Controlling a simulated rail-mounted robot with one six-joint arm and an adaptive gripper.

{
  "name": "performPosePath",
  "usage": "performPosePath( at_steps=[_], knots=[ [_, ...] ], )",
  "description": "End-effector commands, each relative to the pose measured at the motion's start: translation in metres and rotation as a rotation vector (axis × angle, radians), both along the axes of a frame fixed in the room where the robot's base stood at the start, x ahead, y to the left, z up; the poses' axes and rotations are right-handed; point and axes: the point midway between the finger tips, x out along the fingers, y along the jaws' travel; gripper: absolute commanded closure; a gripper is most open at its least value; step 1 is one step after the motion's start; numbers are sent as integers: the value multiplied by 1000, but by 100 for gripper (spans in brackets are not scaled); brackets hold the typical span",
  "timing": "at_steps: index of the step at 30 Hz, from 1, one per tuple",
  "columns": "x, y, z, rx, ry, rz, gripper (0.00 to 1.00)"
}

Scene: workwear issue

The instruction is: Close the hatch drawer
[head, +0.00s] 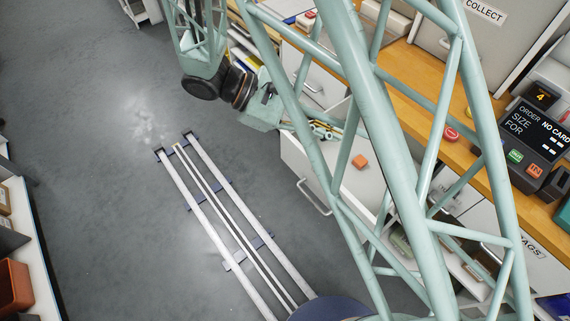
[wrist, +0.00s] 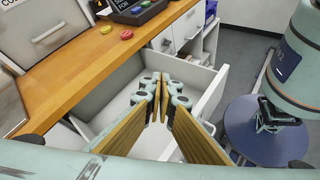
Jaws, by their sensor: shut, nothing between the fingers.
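The hatch drawer (head: 303,178) is white and stands pulled out from under the wooden counter. Its bar handle (head: 313,198) is on the front panel, facing the floor rails. In the wrist view the open drawer (wrist: 208,100) shows its pale walls below the counter. My gripper (head: 328,130) is over the drawer, near its upper side in the head view. The fingers (wrist: 161,88) are shut and empty in the wrist view, in front of the drawer's interior. Whether they touch the drawer I cannot tell. My arm's lattice hides part of the drawer in the head view.
An orange block (head: 360,161) lies inside the drawer. The wooden counter (head: 418,84) carries a red button (head: 451,134) and an order terminal (head: 530,140). Floor rails (head: 225,220) run before the drawer, with clear grey floor beyond. A shelf with an orange bin (head: 14,285) stands at left.

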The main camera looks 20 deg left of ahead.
Motion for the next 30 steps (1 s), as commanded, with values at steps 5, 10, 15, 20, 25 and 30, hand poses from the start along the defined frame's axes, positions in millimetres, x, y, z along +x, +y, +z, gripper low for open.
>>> performPosePath(
  at_steps=[5,10,15,20,25,30],
  knots=[
    [-9,25,-27,-82,17,101,100],
    [-18,47,-50,-157,26,197,100],
    [-28,70,-73,-234,30,293,100],
    [-39,92,-96,-305,33,383,100],
    [-53,114,-120,-381,30,480,100],
    [-69,136,-145,-456,23,577,100]
  ],
)
